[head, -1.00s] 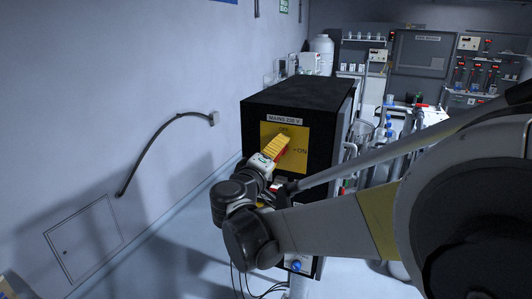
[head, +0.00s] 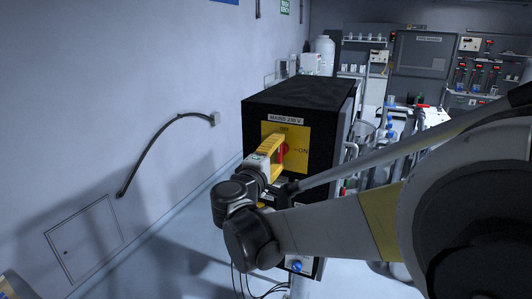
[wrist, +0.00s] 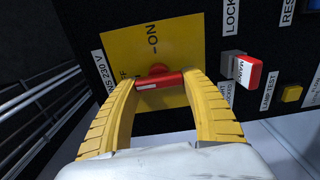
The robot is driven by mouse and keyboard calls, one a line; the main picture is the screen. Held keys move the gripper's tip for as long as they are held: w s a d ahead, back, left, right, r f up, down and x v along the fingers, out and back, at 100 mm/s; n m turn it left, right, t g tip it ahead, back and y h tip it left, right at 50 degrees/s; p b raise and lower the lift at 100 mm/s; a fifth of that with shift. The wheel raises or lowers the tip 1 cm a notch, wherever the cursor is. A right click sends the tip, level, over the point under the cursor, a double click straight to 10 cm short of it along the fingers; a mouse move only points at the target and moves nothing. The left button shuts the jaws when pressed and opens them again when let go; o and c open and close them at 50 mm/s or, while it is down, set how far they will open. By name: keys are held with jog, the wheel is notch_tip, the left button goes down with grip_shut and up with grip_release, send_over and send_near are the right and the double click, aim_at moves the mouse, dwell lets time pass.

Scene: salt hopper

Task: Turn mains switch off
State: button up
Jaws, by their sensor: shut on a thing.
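The mains switch is a red rotary handle (wrist: 158,79) on a yellow plate (wrist: 125,35) in the wrist view. My gripper (wrist: 165,76) has its two yellow ribbed fingers shut on the handle, one at each end. The handle lies crosswise there, its white mark at the left end, toward the partly hidden OFF label; ON is at the top. In the head view the handle (head: 284,153) shows partly behind my gripper (head: 277,144). It looks about upright, below OFF, with ON to the right.
The black cabinet (head: 300,92) labelled MAINS 230 V stands near the wall. A red-and-grey switch (wrist: 243,70) and a yellow button (wrist: 291,94) sit beside the plate. A cable (head: 150,145) runs on the wall. Racks and control panels (head: 422,55) stand behind.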

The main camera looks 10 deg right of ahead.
jog(key=o, duration=1.2)
jog(key=shift+c, duration=0.2)
jog(key=v, duration=1.2)
